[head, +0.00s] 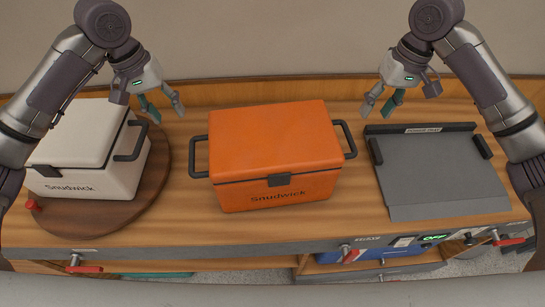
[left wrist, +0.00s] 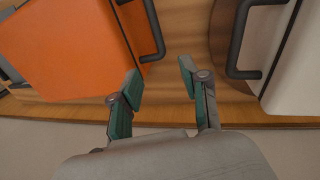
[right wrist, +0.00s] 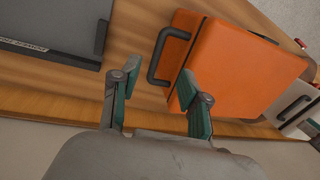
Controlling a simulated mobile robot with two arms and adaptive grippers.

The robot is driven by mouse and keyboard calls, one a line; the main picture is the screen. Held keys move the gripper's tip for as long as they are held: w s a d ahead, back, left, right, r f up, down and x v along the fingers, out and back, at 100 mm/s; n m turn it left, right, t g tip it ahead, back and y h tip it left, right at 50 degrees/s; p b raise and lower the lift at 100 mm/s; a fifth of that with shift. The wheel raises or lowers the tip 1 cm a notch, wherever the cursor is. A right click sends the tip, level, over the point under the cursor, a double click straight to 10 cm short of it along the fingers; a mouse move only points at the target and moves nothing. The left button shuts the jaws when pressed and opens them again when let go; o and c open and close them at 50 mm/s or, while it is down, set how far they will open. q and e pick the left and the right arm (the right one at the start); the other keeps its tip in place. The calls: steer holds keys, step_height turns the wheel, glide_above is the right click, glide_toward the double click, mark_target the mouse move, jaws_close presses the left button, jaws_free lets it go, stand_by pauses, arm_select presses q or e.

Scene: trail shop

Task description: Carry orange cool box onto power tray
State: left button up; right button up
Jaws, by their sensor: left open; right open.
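The orange cool box (head: 272,140) sits upright in the middle of the wooden counter, with a dark handle on each side. The power tray (head: 445,175) is a grey plate at the right with dark side blocks; it is bare. My left gripper (head: 161,106) is open and empty, above and behind the gap between the white and orange boxes. My right gripper (head: 382,103) is open and empty, above the back of the counter between the orange box and the tray. The orange box also shows in the left wrist view (left wrist: 65,45) and in the right wrist view (right wrist: 225,65), apart from the fingers.
A white cool box (head: 85,150) stands on a round wooden board (head: 130,200) at the left, with a red knob (head: 33,205) at the board's edge. Red-handled valves (head: 85,268) line the counter front. Bare counter (head: 360,195) lies between the orange box and the tray.

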mark_target(191, 144)
arm_select(q)
steer(key=f, duration=0.4)
steer(key=d+f, duration=0.1)
steer(key=f, duration=0.4)
steer(key=d+f, duration=0.1)
steer(key=f, duration=0.3)
steer(key=shift+w+d+f, duration=0.1)
steer(key=shift+d+f, duration=0.15)
steer(key=shift+f, duration=0.05)
arm_select(e)
steer(key=a+f, duration=0.1)
steer(key=f, duration=0.8)
steer(key=a+f, duration=0.1)
steer(key=f, duration=0.3)
steer(key=shift+s+a+f, duration=0.3)
arm_select(q)
jaws_close()
arm_select(e)
jaws_close()
arm_select(q)
steer(key=shift+w+r, duration=0.1)
arm_select(e)
steer(key=shift+w+r, duration=0.1)
steer(key=shift+r, duration=0.05)
